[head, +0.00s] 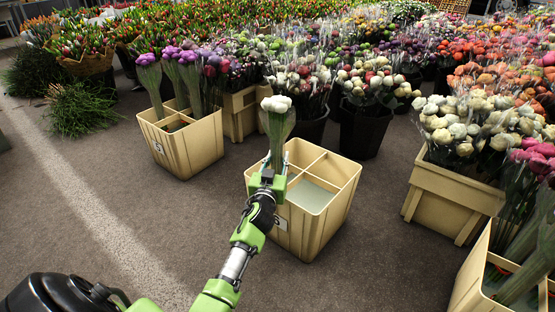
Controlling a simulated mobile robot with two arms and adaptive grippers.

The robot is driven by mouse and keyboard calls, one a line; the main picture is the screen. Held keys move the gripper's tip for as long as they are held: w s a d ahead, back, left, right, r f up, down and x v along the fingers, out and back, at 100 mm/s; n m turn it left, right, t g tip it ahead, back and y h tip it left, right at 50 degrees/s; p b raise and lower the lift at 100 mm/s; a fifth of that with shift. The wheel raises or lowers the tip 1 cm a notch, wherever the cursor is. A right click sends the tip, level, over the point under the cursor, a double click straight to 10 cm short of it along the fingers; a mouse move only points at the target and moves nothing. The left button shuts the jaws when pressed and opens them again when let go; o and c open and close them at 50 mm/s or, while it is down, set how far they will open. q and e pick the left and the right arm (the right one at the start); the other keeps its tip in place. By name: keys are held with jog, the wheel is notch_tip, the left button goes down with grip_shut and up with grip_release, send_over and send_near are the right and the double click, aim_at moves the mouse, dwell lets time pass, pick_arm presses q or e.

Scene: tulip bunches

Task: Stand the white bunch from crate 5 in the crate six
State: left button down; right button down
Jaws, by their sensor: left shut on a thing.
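The white bunch (278,122) is upright, with a white head on top and pale green wrapped stems below. My left gripper (269,178) is shut on its lower stems. The bunch shows against the left side of crate six (324,226), a beige box with dividers and a partly covered label. My gripper and arm hide the bunch's foot, so I cannot tell whether it is inside a compartment or above it. The right compartments of crate six look empty. Crate 5 (192,150), labelled 5, stands to the left and holds purple and dark red bunches. My right gripper is not in view.
Black buckets of mixed flowers (362,131) stand close behind crate six. A beige crate of cream flowers (449,202) stands at right, another crate (473,281) at lower right. Grey floor (110,190) is clear at left and between the crates.

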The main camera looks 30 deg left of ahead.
pick_arm(q)
jog(key=shift+f, duration=0.1)
jog(key=shift+f+b, duration=0.4)
jog(key=shift+b, duration=0.1)
jog(key=c, duration=0.9)
grip_release()
jog(key=shift+f, duration=0.1)
